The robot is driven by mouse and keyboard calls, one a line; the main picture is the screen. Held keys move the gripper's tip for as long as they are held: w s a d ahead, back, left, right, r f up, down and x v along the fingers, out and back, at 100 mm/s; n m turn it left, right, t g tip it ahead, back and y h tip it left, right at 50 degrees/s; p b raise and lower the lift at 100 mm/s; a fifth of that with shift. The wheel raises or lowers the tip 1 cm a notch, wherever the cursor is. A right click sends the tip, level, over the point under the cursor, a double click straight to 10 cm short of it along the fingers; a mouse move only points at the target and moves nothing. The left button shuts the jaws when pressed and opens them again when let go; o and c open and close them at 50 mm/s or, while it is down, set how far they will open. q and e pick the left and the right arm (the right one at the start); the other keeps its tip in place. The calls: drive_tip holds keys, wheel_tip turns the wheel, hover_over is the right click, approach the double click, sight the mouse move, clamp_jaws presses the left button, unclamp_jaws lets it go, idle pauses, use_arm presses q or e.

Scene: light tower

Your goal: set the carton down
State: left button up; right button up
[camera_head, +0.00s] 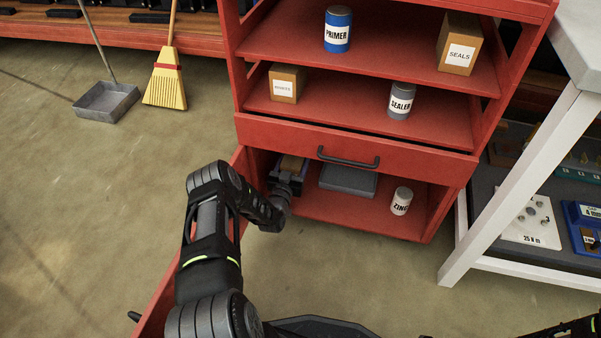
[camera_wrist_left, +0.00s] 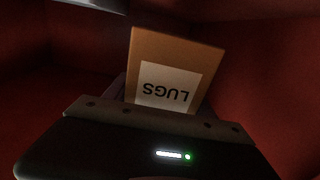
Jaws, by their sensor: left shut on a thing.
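A brown carton (camera_wrist_left: 172,62) with a white label reading LUGS, upside down in the left wrist view, stands up from my left gripper (camera_wrist_left: 155,118). In the head view the carton (camera_head: 292,163) shows only in part, at the left of the red cabinet's bottom compartment (camera_head: 335,208). My left gripper (camera_head: 287,180) is shut on it, inside that compartment. Red walls surround it in the left wrist view. Whether the carton's base touches the compartment floor is hidden. My right gripper is not in view.
A grey case (camera_head: 348,180) and a ZINC can (camera_head: 401,201) stand in the bottom compartment, right of the carton. A drawer front with a black handle (camera_head: 348,158) hangs above. The cabinet's red door (camera_head: 160,310) stands open beside my left arm. A white-legged bench (camera_head: 520,180) is right.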

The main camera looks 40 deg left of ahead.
use_arm(q)
drive_tip(key=shift+f, duration=0.15)
wheel_tip(320, 180, down, 4)
drive_tip(key=shift+r+b, duration=0.1)
drive_tip(key=shift+b, duration=1)
drive_tip(key=shift+r, duration=0.1)
drive_tip(key=o, duration=1.7)
drive_tip(key=shift+f, duration=0.2)
drive_tip(key=shift+r, duration=0.1)
